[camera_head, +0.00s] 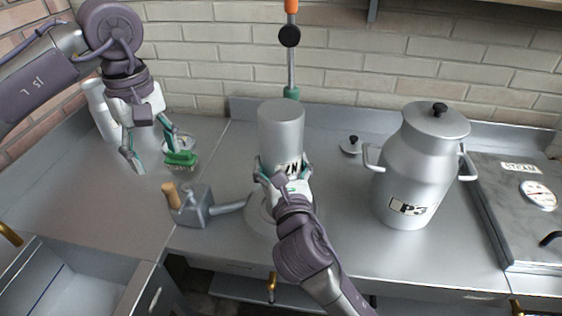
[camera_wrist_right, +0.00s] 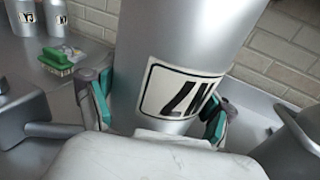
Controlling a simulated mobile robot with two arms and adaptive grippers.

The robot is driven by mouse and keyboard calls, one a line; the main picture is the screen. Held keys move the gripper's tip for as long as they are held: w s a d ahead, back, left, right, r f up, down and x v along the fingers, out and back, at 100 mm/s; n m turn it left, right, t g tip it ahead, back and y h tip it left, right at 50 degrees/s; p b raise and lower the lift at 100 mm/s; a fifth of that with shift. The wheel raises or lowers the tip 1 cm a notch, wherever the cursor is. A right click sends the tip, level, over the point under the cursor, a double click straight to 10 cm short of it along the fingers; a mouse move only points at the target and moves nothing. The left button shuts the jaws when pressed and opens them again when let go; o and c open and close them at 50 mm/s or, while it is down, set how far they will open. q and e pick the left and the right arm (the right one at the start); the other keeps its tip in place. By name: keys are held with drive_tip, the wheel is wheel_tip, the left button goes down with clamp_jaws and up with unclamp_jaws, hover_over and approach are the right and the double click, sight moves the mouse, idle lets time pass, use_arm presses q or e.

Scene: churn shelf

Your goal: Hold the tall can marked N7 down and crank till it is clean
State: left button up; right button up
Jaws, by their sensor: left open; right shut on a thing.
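The tall silver can marked N7 (camera_head: 281,125) stands upside down on a round base (camera_head: 257,215); its label reads inverted. In the right wrist view, the can (camera_wrist_right: 180,50) fills the middle, with a finger on each side. My right gripper (camera_head: 284,178) is shut around its lower part, near the label. A grey crank box (camera_head: 196,206) with a wooden handle (camera_head: 170,195) sits left of the base, with a pipe running toward it. My left gripper (camera_head: 148,150) is open and empty, above the counter behind and left of the crank.
A green brush (camera_head: 181,159) lies just right of my left gripper. A large churn marked P3 (camera_head: 408,180) stands right of the can. A small lid (camera_head: 352,146) lies behind. Smaller cans (camera_wrist_right: 25,18) stand at the far left. A sink (camera_head: 60,285) opens at front left.

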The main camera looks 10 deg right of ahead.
use_arm(q)
drive_tip(key=shift+r, duration=0.3)
use_arm(e)
drive_tip(key=shift+f, duration=0.25)
drive_tip(key=o, duration=1.2)
drive_tip(key=shift+o, duration=0.8)
drive_tip(key=shift+r, duration=0.1)
drive_tip(key=shift+s, duration=0.1)
drive_tip(key=s, duration=1.1)
drive_tip(key=shift+s+a, duration=0.25)
drive_tip(key=shift+s, duration=0.15)
